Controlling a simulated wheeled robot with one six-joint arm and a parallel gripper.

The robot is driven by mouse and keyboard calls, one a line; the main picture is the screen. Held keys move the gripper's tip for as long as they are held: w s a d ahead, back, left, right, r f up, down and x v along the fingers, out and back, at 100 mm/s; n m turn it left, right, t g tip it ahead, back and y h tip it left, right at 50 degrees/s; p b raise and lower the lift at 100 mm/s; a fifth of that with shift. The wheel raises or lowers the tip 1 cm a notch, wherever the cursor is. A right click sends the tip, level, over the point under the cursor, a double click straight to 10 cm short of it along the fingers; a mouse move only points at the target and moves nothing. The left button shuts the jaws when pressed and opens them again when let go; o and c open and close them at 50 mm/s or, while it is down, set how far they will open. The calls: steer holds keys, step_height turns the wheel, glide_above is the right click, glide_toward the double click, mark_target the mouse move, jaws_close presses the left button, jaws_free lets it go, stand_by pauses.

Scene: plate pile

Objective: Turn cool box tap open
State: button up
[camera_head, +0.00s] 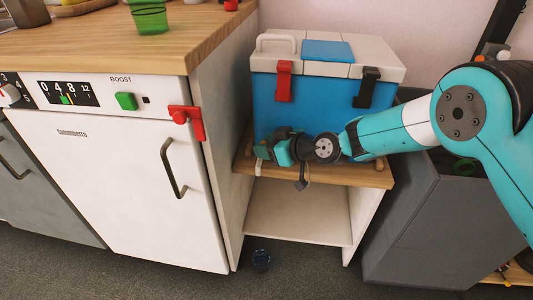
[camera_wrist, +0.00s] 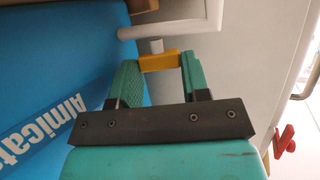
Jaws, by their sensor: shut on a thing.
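The cool box (camera_head: 330,105) is blue with a white lid and stands on a small wooden-topped shelf in the head view. Its blue wall (camera_wrist: 60,55) fills the left of the wrist view. The tap has a white pipe (camera_wrist: 180,29) coming out from the box, a short grey stem and an orange-yellow handle (camera_wrist: 160,62). My gripper (camera_wrist: 158,68) has its green fingers on either side of this handle and is shut on it. In the head view my gripper (camera_head: 268,151) is low at the box's front left, and mostly hides the tap.
A white dishwasher (camera_head: 130,180) with a red latch (camera_head: 186,122) and a handle stands close on the left. A grey bin (camera_head: 420,220) is on the right, under my arm. A green cup (camera_head: 149,15) is on the counter.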

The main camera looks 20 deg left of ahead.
steer(key=shift+w+f+n+g+b, duration=0.1)
steer(key=shift+w+n+g+b, duration=0.1)
steer(key=shift+n+g+b, duration=1)
steer(key=o, duration=0.9)
steer(key=shift+r, duration=0.2)
